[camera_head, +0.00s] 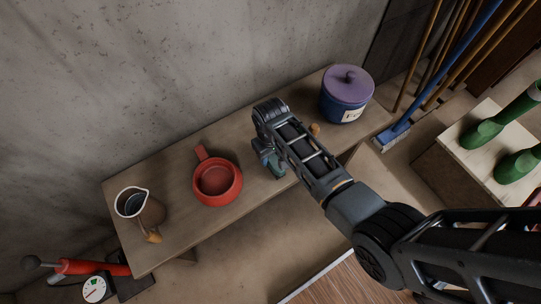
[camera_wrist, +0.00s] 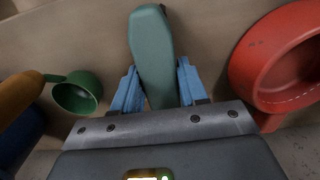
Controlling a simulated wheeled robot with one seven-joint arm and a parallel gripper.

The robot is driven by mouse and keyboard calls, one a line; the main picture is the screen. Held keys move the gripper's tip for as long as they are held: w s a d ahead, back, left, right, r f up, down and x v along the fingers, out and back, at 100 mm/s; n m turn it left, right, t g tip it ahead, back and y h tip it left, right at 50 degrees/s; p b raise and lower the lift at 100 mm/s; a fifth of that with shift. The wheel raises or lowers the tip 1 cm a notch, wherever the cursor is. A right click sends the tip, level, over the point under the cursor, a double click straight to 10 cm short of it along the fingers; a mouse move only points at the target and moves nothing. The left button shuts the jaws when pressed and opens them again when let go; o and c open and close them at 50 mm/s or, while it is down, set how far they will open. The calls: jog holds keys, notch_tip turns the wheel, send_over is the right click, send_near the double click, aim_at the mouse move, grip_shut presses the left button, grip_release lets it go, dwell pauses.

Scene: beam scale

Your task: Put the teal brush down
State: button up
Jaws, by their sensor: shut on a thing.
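My gripper (camera_wrist: 157,80) has its blue fingers on both sides of the teal brush (camera_wrist: 152,48) and is shut on it. The brush points away from the palm, and its lower end is hidden between the fingers. In the head view my gripper (camera_head: 268,155) is over the wooden bench (camera_head: 185,225), between the red pot and the blue jar. Only a small teal patch shows there, below my wrist. I cannot tell whether the brush touches the bench top.
The red pot (camera_head: 217,184) stands left of my gripper. A pitcher (camera_head: 130,203) is at the bench's left end, a purple-lidded blue jar (camera_head: 347,95) at its right. A green scoop (camera_wrist: 78,95) lies close by in the wrist view. Bare wood shows between pot and pitcher.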

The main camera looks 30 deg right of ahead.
jog(key=shift+f, duration=0.3)
jog(key=shift+f, duration=0.1)
jog(key=o, duration=1.2)
notch_tip(320, 180, up, 12)
jog(key=p, duration=0.2)
